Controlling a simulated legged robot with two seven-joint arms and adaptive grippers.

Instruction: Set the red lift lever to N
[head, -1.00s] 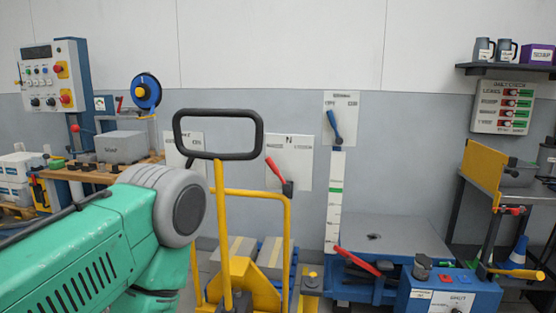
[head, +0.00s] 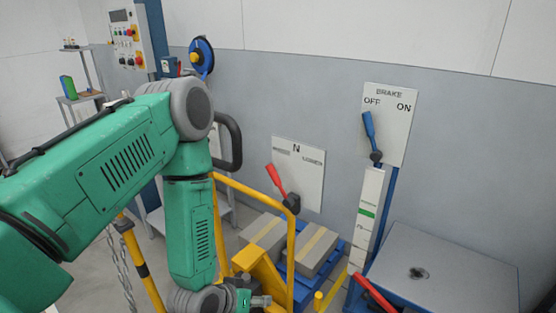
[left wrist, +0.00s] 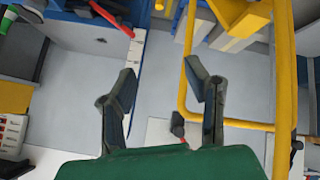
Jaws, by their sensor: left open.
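The red lift lever (head: 275,178) sits on a black pivot in front of a white plate (head: 312,180) marked N at top centre. It tilts left of the N, towards the hard-to-read left label; the right label reads LOWER. My left gripper (head: 250,301) is at the bottom of the head view, below and left of the lever and apart from it. In the left wrist view its two fingers (left wrist: 160,82) are spread with nothing between them. There, the lever's dark pivot (left wrist: 177,124) shows beside the right finger, which hides part of the lever. My right gripper is not in view.
A yellow frame (head: 291,262) rises in front of the lever plate, near my arm. Grey boxes (head: 308,248) lie behind it. A blue BRAKE lever (head: 369,128) points to OFF at right. Another red lever (head: 371,293) and a grey-topped table (head: 450,265) are lower right.

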